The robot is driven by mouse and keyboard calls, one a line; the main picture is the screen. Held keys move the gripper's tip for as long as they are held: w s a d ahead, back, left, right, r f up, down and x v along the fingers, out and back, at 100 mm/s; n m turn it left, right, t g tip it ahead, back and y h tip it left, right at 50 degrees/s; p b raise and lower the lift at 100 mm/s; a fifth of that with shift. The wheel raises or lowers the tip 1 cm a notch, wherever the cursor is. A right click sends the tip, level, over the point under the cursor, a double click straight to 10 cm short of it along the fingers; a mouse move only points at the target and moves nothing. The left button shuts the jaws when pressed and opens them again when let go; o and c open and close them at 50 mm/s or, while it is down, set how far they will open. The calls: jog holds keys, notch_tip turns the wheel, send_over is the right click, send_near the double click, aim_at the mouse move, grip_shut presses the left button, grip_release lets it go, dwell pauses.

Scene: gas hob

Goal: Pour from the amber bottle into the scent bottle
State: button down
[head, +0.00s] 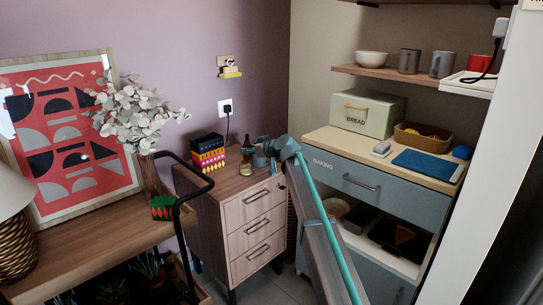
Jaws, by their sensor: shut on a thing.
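My gripper (259,152) is over the wooden drawer cabinet, at the end of my arm reaching up from the lower right. It is shut on a small dark brown bottle, the amber bottle (247,146), at its left side. The bottle is small and partly hidden by the gripper, so its tilt is hard to tell. A small glass bottle with yellowish contents, apparently the scent bottle (245,169), stands on the cabinet top (226,181) just below. Whether any liquid is flowing cannot be seen.
Patterned stacked boxes (209,155) stand left of the bottles. A black curved rail (190,168) and a desk with a leafy vase (150,178) are farther left. The blue-grey baking unit (375,185) with a bread box (367,113) stands right.

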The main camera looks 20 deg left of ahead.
jog(key=shift+a+f, duration=0.1)
jog(key=shift+a, duration=0.95)
jog(key=g+p, duration=0.1)
jog(key=p, duration=0.1)
jog(key=shift+s+r+p, duration=0.25)
jog(key=shift+r+p, duration=0.1)
jog(key=shift+r, duration=0.05)
jog(key=s+m+g+p, duration=0.1)
jog(key=p, duration=0.2)
jog(key=m+g+p, duration=0.1)
jog(key=m+p, duration=0.1)
jog(key=p, duration=0.1)
jog(key=shift+s+a+r, duration=0.15)
jog(key=shift+s+r, duration=0.2)
jog(key=shift+s, duration=0.05)
jog(key=shift+s+a+f+m+g+y+p, duration=0.1)
jog(key=shift+s+f+m+g+y+p, duration=0.2)
jog(key=shift+f+m+g+p, duration=0.35)
jog(key=shift+s+a+f+m+g+y+p, duration=0.15)
jog(key=shift+s+f+m+g+p, duration=0.2)
jog(key=shift+m+g+p, duration=0.65)
jog(key=shift+s+f+m+g+y+p, duration=0.25)
jog(key=shift+s+f+m+g+p, duration=0.2)
jog(key=shift+m+p, duration=0.65)
